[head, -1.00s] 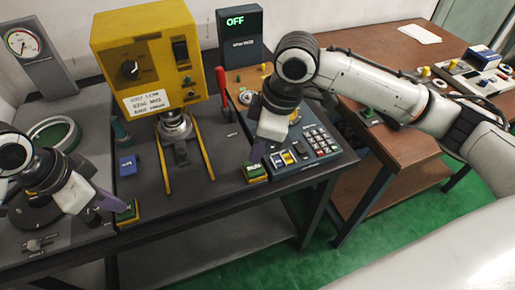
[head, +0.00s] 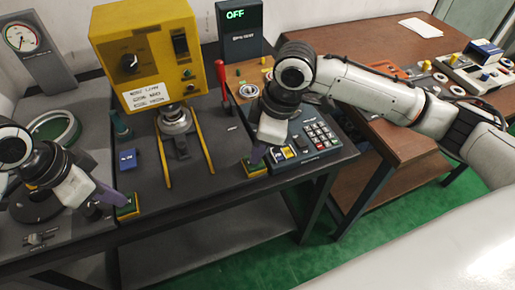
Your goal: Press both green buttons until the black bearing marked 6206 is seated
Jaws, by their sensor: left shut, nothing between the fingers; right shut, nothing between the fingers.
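The yellow press (head: 150,50) stands at the back of the dark bench. Its silver round tooling (head: 174,119) sits under the head, between two yellow rails. I cannot make out the black bearing marked 6206 or whether it is seated. One green button (head: 127,207) is on a yellow-edged box at the front left. The other green button (head: 254,167) is at the front right. My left gripper (head: 120,201) is shut at the left button; contact is unclear. My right gripper (head: 257,154) is shut just above the right button, partly covering it; contact is unclear.
A dark display (head: 240,30) reads OFF. A red lever (head: 223,80), a blue block (head: 128,159) and a keypad panel (head: 310,145) stand near the press. A gauge (head: 22,37) and a green ring (head: 54,130) are at left. A brown table (head: 400,140) is at right.

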